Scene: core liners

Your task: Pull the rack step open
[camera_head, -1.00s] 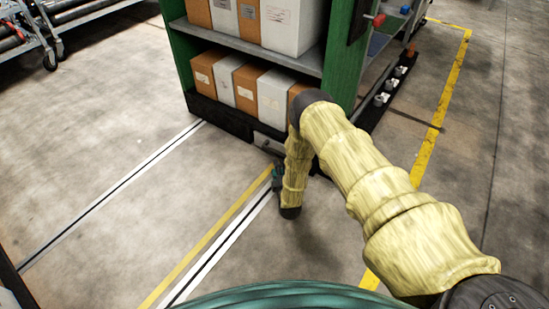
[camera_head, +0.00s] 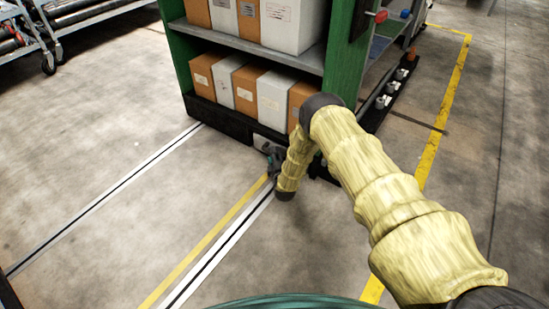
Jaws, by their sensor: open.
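The green mobile rack (camera_head: 176,60) stands ahead with a black base (camera_head: 220,118). A small pale grey plate (camera_head: 261,141) sits low on the front of that base, near its right corner. It may be the rack step, but I cannot tell for sure. My gripper (camera_head: 271,157) is open, low at the front of the base, right by this plate. It partly covers the plate's right side, and I cannot tell whether it touches.
Boxes in white and brown (camera_head: 240,85) fill the rack's shelves. White-and-black floor rails (camera_head: 100,200) run to the rack, with a yellow line (camera_head: 205,240) beside the right one. Carts (camera_head: 60,25) stand back left. The floor left of my arm is clear.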

